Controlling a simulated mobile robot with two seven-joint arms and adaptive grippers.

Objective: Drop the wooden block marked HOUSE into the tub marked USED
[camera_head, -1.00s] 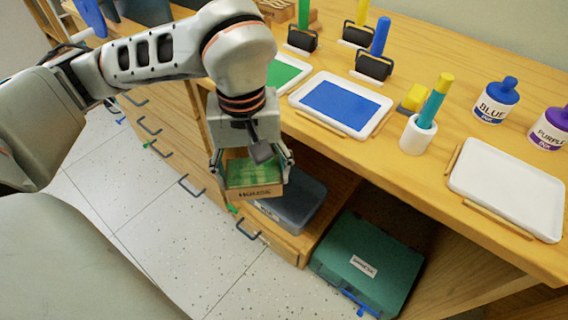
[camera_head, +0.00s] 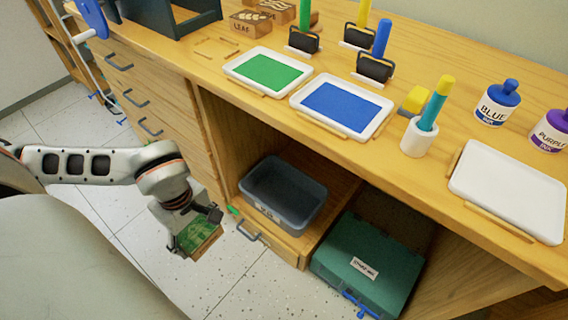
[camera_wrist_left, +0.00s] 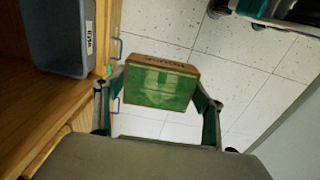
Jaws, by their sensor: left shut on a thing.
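The HOUSE block (camera_head: 199,239) is a wooden block with a green inked face. My left gripper (camera_head: 190,232) is shut on it and holds it over the floor, left of and in front of the tub. In the left wrist view the block (camera_wrist_left: 160,86) sits between the two fingers, green face towards the camera. The tub (camera_head: 284,192) is a dark grey open box with a white label, on the wooden shelf under the bench. It also shows at the upper left of the left wrist view (camera_wrist_left: 62,45). Its label is too small to read surely. My right gripper is out of view.
A lidded green case (camera_head: 366,264) stands right of the tub. The bench top (camera_head: 420,190) overhangs the shelf and carries a green ink tray (camera_head: 268,71), a blue ink tray (camera_head: 341,105), rollers, ink bottles and LEAF block (camera_head: 249,22). The floor (camera_head: 150,235) is clear.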

